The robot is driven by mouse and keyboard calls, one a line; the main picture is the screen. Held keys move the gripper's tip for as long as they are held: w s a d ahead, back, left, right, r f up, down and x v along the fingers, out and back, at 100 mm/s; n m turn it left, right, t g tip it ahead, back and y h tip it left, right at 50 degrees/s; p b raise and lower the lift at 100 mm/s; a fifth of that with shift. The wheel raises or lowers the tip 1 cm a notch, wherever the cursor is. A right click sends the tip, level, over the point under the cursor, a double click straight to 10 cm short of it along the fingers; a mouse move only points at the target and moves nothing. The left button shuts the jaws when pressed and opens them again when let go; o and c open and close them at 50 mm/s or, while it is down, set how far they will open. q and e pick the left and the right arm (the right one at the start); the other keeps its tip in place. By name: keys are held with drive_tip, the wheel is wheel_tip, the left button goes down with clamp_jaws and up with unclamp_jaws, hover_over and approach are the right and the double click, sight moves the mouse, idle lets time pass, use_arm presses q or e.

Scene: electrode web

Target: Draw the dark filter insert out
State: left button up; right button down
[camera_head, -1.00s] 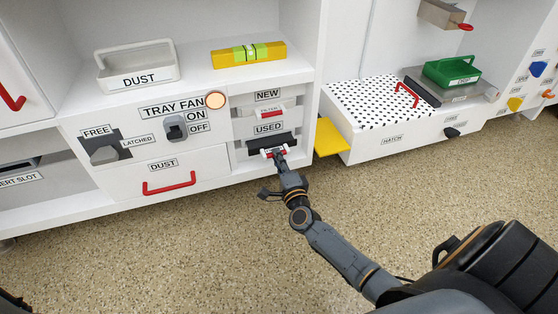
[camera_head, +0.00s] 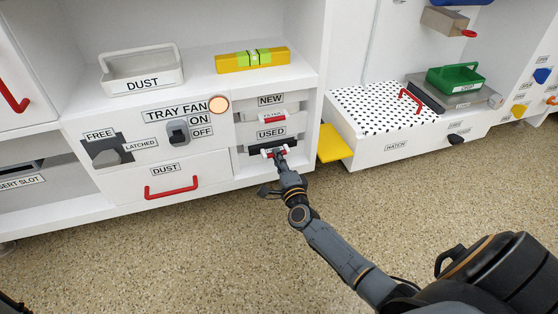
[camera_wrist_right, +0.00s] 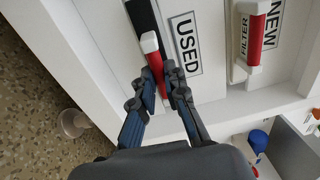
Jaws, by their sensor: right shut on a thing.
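The dark filter insert (camera_wrist_right: 143,18) sits in the slot under the USED label. Its red and white handle (camera_wrist_right: 153,55) faces out, and the handle also shows in the head view (camera_head: 268,152). My right gripper (camera_wrist_right: 167,88) is shut on this handle, with its fingers on either side of the red part. In the head view my right gripper (camera_head: 281,158) reaches up to the slot from below. Most of the insert is hidden inside the slot. My left gripper is not in view.
A FILTER insert with a red and white handle (camera_head: 268,119) sits in the NEW slot above. The DUST drawer (camera_head: 207,177) is left of the slots. A yellow flap (camera_head: 333,143) and the HATCH box (camera_head: 375,154) stand to the right. The floor in front is clear.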

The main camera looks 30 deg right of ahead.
drive_tip(key=shift+x, duration=0.75)
drive_tip(key=c, duration=1.3)
unclamp_jaws()
drive_tip(key=shift+s, duration=0.1)
drive_tip(key=r+v, duration=0.1)
drive_tip(key=v, duration=1.7)
drive_tip(key=a+r+y+p, duration=0.1)
drive_tip(key=a+r+p, duration=0.3)
drive_tip(key=r+p, duration=0.3)
drive_tip(key=a+r+n+y+p, duration=0.1)
drive_tip(key=a+r+p, duration=0.3)
drive_tip(key=r, duration=1.4)
drive_tip(key=p, duration=0.4)
drive_tip(key=shift+w+r+p, duration=0.2)
drive_tip(key=shift+w+p, duration=0.05)
drive_tip(key=shift+p, duration=0.05)
